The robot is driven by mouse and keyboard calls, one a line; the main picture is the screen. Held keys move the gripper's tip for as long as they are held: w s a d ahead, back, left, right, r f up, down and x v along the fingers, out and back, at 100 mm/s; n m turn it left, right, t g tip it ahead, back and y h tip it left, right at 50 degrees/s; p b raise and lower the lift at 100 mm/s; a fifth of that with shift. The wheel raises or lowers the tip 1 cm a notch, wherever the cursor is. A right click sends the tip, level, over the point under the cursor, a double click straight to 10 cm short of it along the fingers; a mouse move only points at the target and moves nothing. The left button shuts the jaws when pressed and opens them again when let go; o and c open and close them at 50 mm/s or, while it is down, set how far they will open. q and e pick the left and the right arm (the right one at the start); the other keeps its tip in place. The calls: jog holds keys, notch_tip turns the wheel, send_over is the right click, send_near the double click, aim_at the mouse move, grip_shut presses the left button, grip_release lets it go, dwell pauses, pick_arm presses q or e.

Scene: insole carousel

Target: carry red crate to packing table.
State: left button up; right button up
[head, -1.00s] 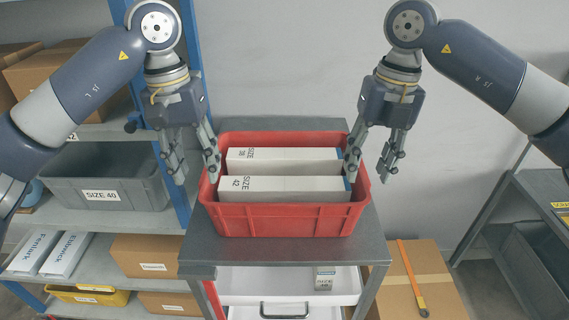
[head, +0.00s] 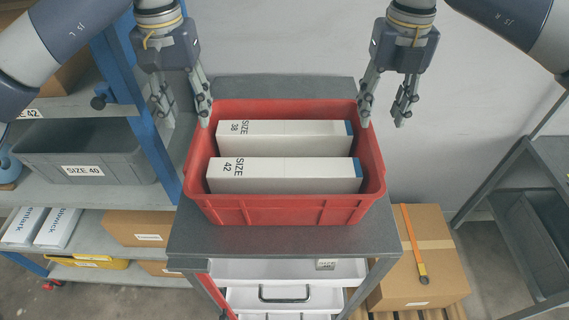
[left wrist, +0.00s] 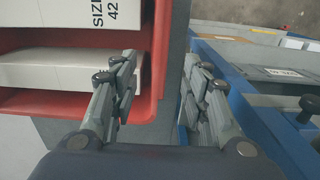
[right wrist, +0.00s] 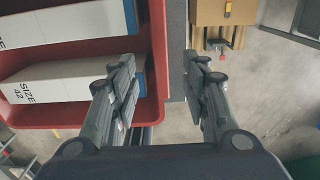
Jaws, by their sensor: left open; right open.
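The red crate (head: 290,212) stands on a grey cart top (head: 290,240) with two white boxes inside, labelled SIZE 38 (head: 285,137) and SIZE 42 (head: 285,175). My left gripper (head: 184,118) is open at the crate's left side, near its far corner. In the left wrist view its fingers (left wrist: 155,95) are apart, one over the crate's rim (left wrist: 160,60), one outside. My right gripper (head: 384,118) is open at the crate's right side. In the right wrist view its fingers (right wrist: 160,85) are also apart, one by the rim (right wrist: 157,60), one outside. The packing table is not clearly identifiable.
A shelf rack with a grey SIZE 40 bin (head: 85,155) and a blue post (head: 150,120) stands close at left. White drawers (head: 285,270) are under the cart top. A cardboard box (head: 435,260) stands at right on a pallet. A grey rack (head: 530,200) stands further right.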

aim_at(197, 141)
pick_arm(q)
jog(key=f, duration=0.3)
jog(key=shift+w+f, duration=0.3)
jog(key=shift+f, duration=0.05)
pick_arm(e)
jog(key=f, duration=0.3)
jog(key=shift+w+f, duration=0.3)
jog(key=shift+f, duration=0.05)
pick_arm(q)
jog(key=f, duration=0.2)
jog(key=s+f, duration=0.1)
jog(key=f, duration=0.1)
jog(key=shift+f, duration=0.1)
pick_arm(e)
jog(key=f, duration=0.2)
jog(key=s+f, duration=0.1)
jog(key=f, duration=0.1)
pick_arm(q)
jog(key=shift+w+f, duration=0.3)
jog(key=shift+f, duration=0.15)
pick_arm(e)
jog(key=shift+w+f, duration=0.3)
jog(key=shift+f, duration=0.25)
pick_arm(q)
jog(key=shift+s, duration=0.1)
pick_arm(e)
jog(key=shift+s, duration=0.1)
